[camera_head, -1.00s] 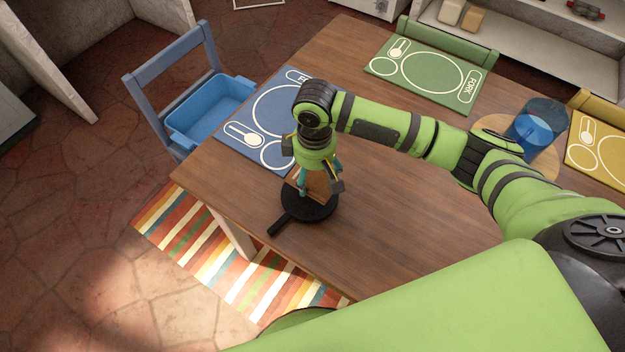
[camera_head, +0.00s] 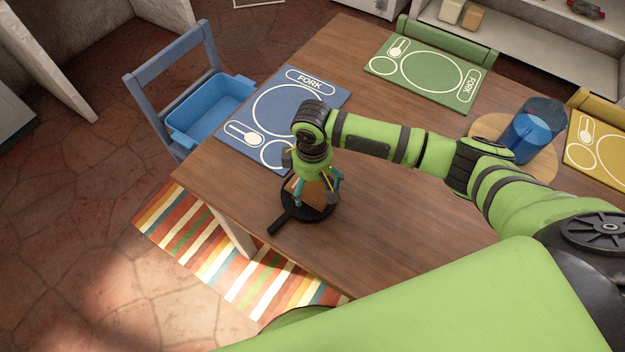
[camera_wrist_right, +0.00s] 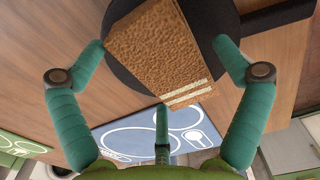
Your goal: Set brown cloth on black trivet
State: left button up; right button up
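The brown cloth (camera_wrist_right: 155,50) is a textured strip with pale stripes at one end. In the right wrist view it lies across the round black trivet (camera_wrist_right: 218,18), its striped end reaching past the edge. In the head view the cloth (camera_head: 319,197) is partly covered by my right gripper, on the trivet (camera_head: 299,215) with its handle at the table's front-left edge. My right gripper (camera_head: 316,192) is just above them, its fingers spread. In the wrist view the fingertips of that gripper (camera_wrist_right: 160,45) are on either side of the cloth, apart from it. My left gripper is out of sight.
A blue placemat (camera_head: 262,120) lies behind the trivet. A green placemat (camera_head: 425,72) and a blue cup (camera_head: 528,136) on a round wooden board (camera_head: 484,125) are farther right. A blue chair (camera_head: 165,85) stands at the left. The table's middle is clear.

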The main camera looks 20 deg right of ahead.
aim_at(312, 183)
notch_tip(312, 183, up, 12)
jog(key=shift+r, duration=0.2)
dwell(0.5)
